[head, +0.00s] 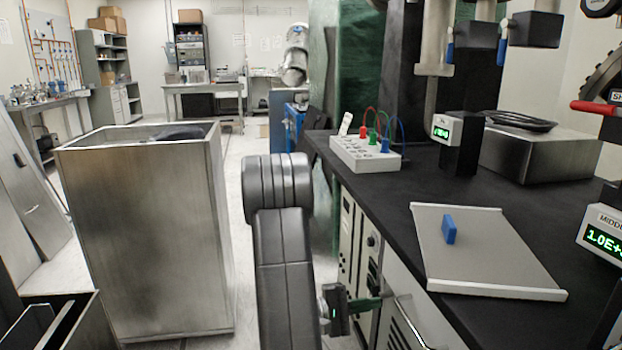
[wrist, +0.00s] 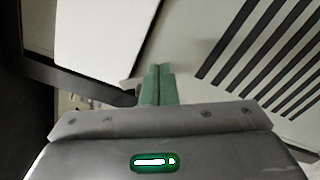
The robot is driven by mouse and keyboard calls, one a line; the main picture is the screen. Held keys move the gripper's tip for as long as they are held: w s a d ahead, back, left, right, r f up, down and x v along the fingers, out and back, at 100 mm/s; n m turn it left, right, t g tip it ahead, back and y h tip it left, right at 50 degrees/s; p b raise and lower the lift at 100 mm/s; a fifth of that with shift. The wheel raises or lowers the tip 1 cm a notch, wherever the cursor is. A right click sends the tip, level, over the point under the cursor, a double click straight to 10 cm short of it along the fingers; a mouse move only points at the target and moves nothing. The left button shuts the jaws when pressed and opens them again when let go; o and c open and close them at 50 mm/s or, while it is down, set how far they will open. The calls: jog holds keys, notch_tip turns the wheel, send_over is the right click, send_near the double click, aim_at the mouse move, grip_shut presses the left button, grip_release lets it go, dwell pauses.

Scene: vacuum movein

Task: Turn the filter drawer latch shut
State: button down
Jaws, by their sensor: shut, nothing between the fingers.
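My gripper (head: 376,300) is low in front of the bench, at the cabinet front under the worktop. Its green fingers also show in the wrist view (wrist: 159,72), pressed together with nothing between them. A thin pale metal bar (head: 408,318) stands just right of the fingertips; I cannot tell whether it is the latch or touches them. In the wrist view the fingertips lie over a pale cabinet surface, left of a panel with dark slots (wrist: 262,48). A small pale piece (wrist: 129,86) beside the fingers is partly hidden. No latch is clearly identifiable.
The black worktop (head: 400,238) overhangs the gripper. A grey plate (head: 490,262) with a blue handle (head: 449,229) lies on it, near a white box with coloured cables (head: 366,155). A tall metal bin (head: 145,235) stands left of my arm, with floor between.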

jog(key=shift+s, duration=0.1)
jog(key=s+a+b, duration=0.1)
jog(key=a, duration=0.4)
jog(key=shift+s+a, duration=0.35)
jog(key=shift+a, duration=0.05)
dwell(0.4)
